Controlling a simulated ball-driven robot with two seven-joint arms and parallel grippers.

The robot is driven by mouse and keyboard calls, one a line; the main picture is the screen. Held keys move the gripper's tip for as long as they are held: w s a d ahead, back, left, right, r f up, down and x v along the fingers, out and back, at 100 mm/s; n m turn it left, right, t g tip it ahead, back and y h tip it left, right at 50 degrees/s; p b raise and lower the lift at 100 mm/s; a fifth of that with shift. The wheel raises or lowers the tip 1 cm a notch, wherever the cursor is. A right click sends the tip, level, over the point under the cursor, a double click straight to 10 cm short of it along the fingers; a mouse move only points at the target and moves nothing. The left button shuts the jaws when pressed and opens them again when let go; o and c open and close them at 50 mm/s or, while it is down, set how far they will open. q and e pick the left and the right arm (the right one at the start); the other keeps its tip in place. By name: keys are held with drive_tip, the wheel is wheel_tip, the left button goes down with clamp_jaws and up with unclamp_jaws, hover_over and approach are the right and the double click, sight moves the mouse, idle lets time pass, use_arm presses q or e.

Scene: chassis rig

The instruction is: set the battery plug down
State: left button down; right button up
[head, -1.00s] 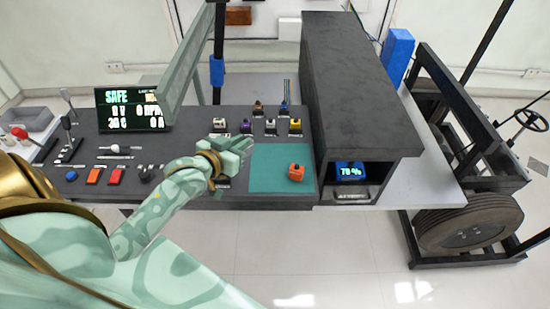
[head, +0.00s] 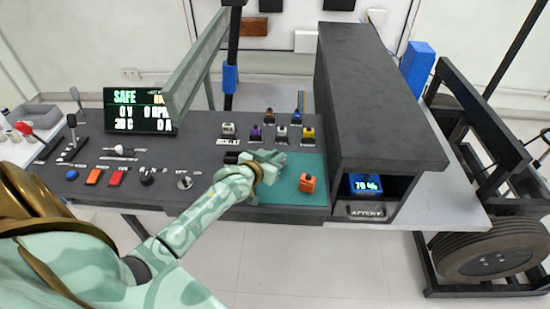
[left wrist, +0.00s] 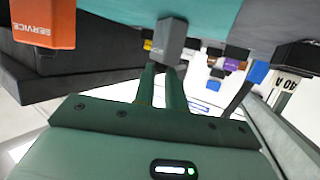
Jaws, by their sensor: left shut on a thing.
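My left gripper (head: 277,160) is over the left part of the teal mat (head: 312,168) on the dark console. It also shows in the left wrist view (left wrist: 167,68), shut on a grey block, which I take to be the battery plug (left wrist: 172,38). The plug is hidden by the hand in the head view. In the left wrist view the plug overlaps the mat; I cannot tell whether it touches it. An orange block marked SERVICE (head: 307,183) stands on the mat, right of the gripper. My right gripper is not in view.
Several coloured plugs (head: 283,133) stand in rows behind the mat. The dark housing (head: 375,100) rises to the right, with a lit display (head: 366,184) in its opening. A SAFE screen (head: 140,110), levers and switches are at left. The mat's front right corner is clear.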

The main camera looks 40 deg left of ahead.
use_arm(q)
drive_tip(key=shift+f, duration=0.1)
drive_tip(key=c, duration=1.5)
unclamp_jaws()
drive_tip(key=shift+o, duration=0.2)
drive_tip(key=shift+r, duration=0.2)
drive_tip(key=p+v, duration=0.3)
drive_tip(key=v, duration=0.9)
drive_tip(key=shift+p, duration=0.3)
drive_tip(key=shift+f, duration=0.1)
